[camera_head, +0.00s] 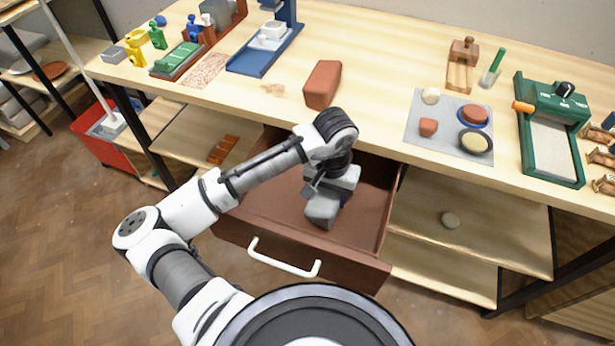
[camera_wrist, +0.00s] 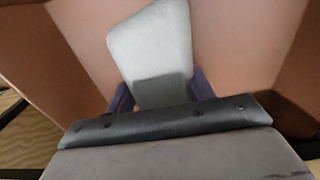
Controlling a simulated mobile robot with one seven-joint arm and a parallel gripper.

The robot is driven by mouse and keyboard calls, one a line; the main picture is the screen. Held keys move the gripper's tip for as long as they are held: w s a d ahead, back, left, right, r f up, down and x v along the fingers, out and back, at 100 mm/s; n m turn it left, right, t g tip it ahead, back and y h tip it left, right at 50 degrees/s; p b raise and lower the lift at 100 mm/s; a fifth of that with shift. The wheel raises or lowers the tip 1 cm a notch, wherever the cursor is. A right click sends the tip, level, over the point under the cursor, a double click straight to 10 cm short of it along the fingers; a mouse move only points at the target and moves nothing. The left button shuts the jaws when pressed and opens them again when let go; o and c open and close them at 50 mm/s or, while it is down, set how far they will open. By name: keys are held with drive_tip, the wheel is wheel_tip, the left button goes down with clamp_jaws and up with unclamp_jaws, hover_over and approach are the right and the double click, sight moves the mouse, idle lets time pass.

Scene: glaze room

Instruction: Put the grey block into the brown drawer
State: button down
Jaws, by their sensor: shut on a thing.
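The brown drawer (camera_head: 362,222) is pulled open below the worktop, with a white handle (camera_head: 283,262) on its front. My gripper (camera_head: 330,194) reaches down into the drawer and is shut on the grey block (camera_head: 321,210). In the wrist view the grey block (camera_wrist: 150,42) sits between the two purple fingers of my gripper (camera_wrist: 163,92), and its far end sticks out beyond them. Brown drawer surfaces (camera_wrist: 232,40) surround it there. I cannot tell whether the block touches the drawer floor. My arm hides part of the drawer's left side.
A reddish-brown block (camera_head: 322,84) lies on the worktop (camera_head: 375,65) behind the drawer. A grey mat (camera_head: 415,135) with several round pieces lies to its right. A green tray (camera_head: 553,140) is further right. Shelves (camera_head: 470,232) lie beside the drawer. No other object shows in it.

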drive_tip(key=shift+f, duration=0.5)
drive_tip(key=shift+w+a+p, duration=0.55)
drive_tip(key=shift+w+a, duration=0.75)
drive_tip(key=shift+w, duration=0.2)
drive_tip(key=shift+w+a+p, duration=0.5)
drive_tip(key=shift+w+a, duration=0.75)
drive_tip(key=shift+w, duration=0.2)
drive_tip(key=shift+w+a+f, duration=0.1)
drive_tip(key=shift+f, duration=0.1)
drive_tip(key=shift+f+p, duration=0.3)
drive_tip(key=shift+f, duration=0.2)
drive_tip(key=shift+f, duration=0.1)
drive_tip(key=c, duration=0.6)
unclamp_jaws()
wheel_tip(320, 180, up, 12)
drive_tip(key=shift+r+b, duration=0.1)
drive_tip(key=shift+b, duration=1)
